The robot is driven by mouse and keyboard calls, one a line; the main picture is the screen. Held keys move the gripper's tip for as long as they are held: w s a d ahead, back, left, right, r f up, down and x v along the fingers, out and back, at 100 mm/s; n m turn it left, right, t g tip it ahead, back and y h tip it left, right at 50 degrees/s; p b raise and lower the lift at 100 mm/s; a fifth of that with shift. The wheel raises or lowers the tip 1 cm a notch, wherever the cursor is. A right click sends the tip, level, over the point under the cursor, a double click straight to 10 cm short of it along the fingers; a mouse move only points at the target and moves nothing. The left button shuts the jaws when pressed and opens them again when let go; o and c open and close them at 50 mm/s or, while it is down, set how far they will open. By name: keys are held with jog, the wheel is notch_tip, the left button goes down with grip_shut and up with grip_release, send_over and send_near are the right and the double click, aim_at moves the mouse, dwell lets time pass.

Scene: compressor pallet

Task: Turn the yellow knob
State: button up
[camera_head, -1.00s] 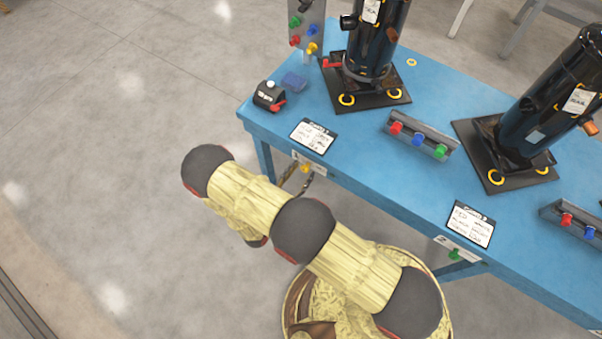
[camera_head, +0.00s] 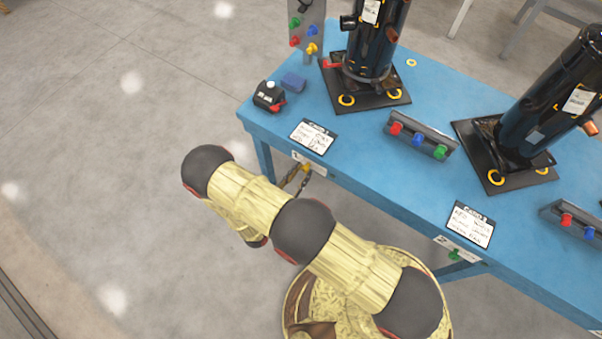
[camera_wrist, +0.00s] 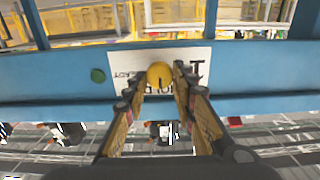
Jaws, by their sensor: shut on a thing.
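The yellow knob (camera_wrist: 160,74) sits on a white label plate on the blue table's front edge, between my fingertips in the wrist view. In the head view the knob (camera_head: 306,168) shows small at the table's front edge, partly hidden by my fingers. My gripper (camera_wrist: 158,80) is shut on the knob, with one finger on each side of it. In the head view my gripper (camera_head: 296,179) reaches the edge from the front left. The wrist view shows a dark mark on the knob's face.
The blue table (camera_head: 370,170) carries black cylinders (camera_head: 375,40), a button strip (camera_head: 420,138) and a label card (camera_head: 312,137). The floor at left is clear.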

jog(key=shift+m, duration=0.3)
jog(key=m, duration=0.3)
jog(key=shift+p, duration=0.4)
jog(key=m, duration=0.9)
jog(key=shift+d+f, duration=0.1)
jog(key=m, duration=0.5)
jog(key=shift+s+f, duration=0.1)
jog(key=shift+m, duration=0.3)
jog(key=o, duration=1)
jog(key=shift+o, duration=0.8)
